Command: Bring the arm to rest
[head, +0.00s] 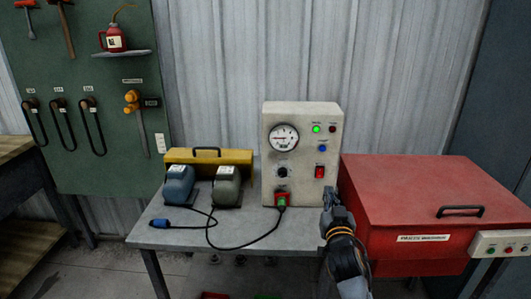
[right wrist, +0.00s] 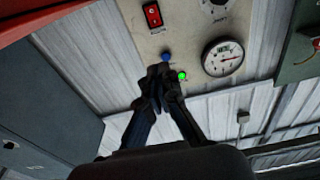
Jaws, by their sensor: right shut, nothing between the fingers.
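My right gripper (head: 331,192) is shut and empty. In the head view it stands in front of the lower right of the beige test panel (head: 302,112), beside the red lid box. In the right wrist view the closed fingers (right wrist: 160,74) overlap the panel near its blue button (right wrist: 165,57) and lit green lamp (right wrist: 183,76); I cannot tell whether they touch it. The panel has a round gauge (head: 284,139), a black knob (head: 282,173) and a red rocker switch (head: 319,172). My left gripper is not in view.
A red lidded box (head: 430,195) stands close right of my arm. A blue motor (head: 178,185) and a grey motor (head: 227,187) sit on the grey table (head: 180,237), before a yellow case (head: 236,158). Black cables and a blue plug (head: 160,224) lie on the tabletop.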

